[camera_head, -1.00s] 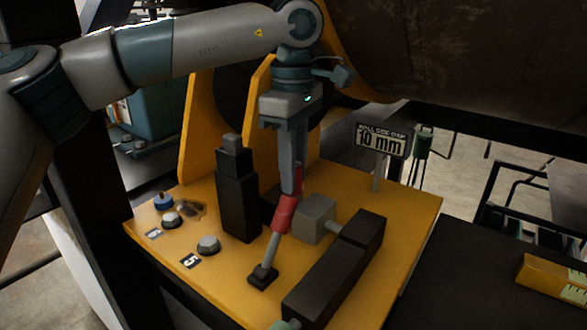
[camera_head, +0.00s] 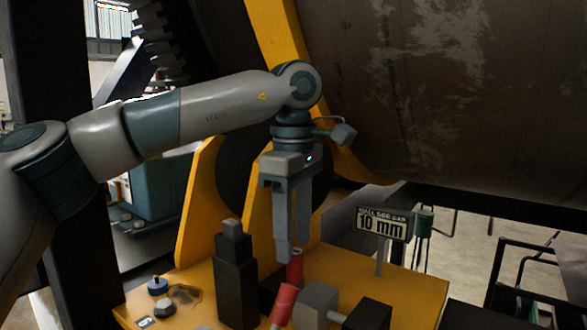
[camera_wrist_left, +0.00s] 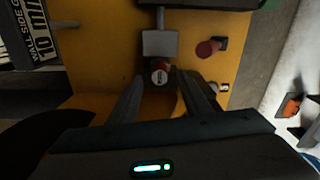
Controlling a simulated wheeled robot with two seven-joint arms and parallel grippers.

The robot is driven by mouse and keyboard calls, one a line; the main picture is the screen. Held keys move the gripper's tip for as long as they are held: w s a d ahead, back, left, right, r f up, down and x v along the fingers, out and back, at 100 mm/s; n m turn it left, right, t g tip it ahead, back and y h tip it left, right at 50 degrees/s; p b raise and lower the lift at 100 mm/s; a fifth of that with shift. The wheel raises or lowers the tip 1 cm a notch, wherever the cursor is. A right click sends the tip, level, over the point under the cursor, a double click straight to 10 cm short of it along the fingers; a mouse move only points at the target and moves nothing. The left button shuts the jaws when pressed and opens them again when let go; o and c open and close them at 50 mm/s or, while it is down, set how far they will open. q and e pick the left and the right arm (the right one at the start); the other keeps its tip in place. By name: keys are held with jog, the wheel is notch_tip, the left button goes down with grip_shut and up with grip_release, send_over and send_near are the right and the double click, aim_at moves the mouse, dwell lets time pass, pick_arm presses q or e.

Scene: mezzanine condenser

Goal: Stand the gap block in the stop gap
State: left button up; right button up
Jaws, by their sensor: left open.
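A red cylinder (camera_head: 295,266) with a pale round mark on its end (camera_wrist_left: 159,76), which I take to be the gap block, stands beside the grey block (camera_head: 315,301). In the left wrist view its end shows between my open fingers, close to the grey block (camera_wrist_left: 158,43). My left gripper (camera_head: 290,253) is open, pointing down with its tips at or just above the cylinder's top. Whether they touch it is unclear. The cylinder's lower part is hidden, so how it sits in the stop gap cannot be told. My right gripper is not in view.
A red-handled lever (camera_head: 283,303) stands in front of the cylinder. A dark stepped post (camera_head: 236,282) is to the left, a dark block (camera_head: 370,314) to the right. A "10 mm" sign (camera_head: 382,224) stands behind.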

pick_arm(q)
notch_tip(320, 180, up, 13)
dwell(0.4)
dwell(0.4)
